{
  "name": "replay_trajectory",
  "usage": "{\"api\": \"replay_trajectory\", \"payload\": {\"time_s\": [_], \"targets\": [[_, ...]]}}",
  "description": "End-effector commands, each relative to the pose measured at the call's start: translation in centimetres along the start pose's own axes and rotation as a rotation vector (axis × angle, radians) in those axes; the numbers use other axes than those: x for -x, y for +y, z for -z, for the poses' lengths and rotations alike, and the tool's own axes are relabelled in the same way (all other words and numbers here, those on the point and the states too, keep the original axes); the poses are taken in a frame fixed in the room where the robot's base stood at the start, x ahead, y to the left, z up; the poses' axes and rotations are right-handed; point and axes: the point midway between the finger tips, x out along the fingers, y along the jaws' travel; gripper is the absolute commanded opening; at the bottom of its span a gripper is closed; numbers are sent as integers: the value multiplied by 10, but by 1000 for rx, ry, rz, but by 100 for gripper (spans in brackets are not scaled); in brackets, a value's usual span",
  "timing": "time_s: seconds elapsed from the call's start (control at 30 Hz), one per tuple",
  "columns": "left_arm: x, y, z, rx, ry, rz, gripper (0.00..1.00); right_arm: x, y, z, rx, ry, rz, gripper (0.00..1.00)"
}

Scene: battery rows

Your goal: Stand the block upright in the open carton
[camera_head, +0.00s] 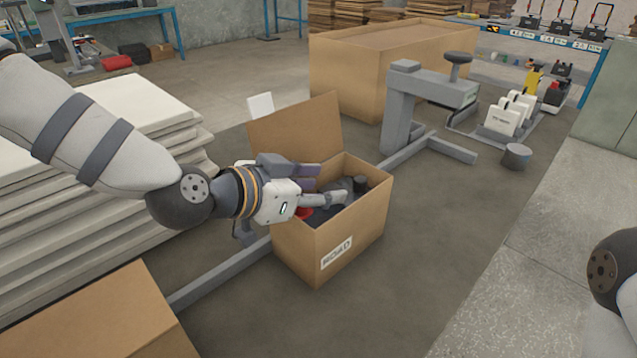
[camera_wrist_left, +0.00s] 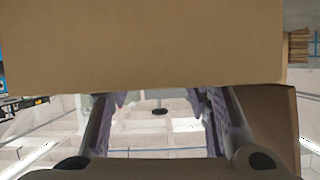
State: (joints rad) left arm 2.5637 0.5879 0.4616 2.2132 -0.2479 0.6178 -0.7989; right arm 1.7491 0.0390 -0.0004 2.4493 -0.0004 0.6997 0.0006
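The open carton (camera_head: 345,232), brown with a printed label, stands on a low grey frame in the head view, with one flap raised at its back left. Dark items (camera_head: 343,192) and a small red item (camera_head: 305,213) lie inside. I cannot tell whether one of them is the block. My left gripper (camera_head: 330,185) reaches in from the left over the carton's opening. Its purple-padded fingers (camera_wrist_left: 160,122) are apart in the left wrist view, with nothing seen held between them. Cardboard (camera_wrist_left: 140,45) fills the upper part of that view. My right gripper is out of view.
A large closed carton (camera_head: 385,65) stands behind. A grey post machine (camera_head: 400,105) is behind the open carton. A stack of pale sheets (camera_head: 80,190) stands left, and another carton (camera_head: 95,315) is at the front left. The floor right of the carton is clear.

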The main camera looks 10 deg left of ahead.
Motion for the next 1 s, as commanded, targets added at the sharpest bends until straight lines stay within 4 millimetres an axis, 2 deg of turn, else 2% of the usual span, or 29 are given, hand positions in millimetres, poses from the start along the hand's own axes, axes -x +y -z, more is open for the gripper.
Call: {"api": "replay_trajectory", "payload": {"time_s": [0.27, 0.37, 0.4, 0.6, 0.73, 0.9, 1.0], "targets": [[0, 0, 1, 0, 2, 0, 49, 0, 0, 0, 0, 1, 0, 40], [4, -1, 10, -1, 6, 2, 49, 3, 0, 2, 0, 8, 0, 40], [9, -1, 18, -2, 8, 2, 49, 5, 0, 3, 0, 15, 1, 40], [71, -1, 23, -6, 19, 6, 49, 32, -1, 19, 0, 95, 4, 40], [104, 0, 22, -7, 19, 6, 49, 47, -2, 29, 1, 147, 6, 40], [123, -1, 14, -2, 6, 2, 49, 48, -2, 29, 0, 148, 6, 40], [126, 0, 12, 0, 2, -1, 49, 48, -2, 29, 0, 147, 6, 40]]}}
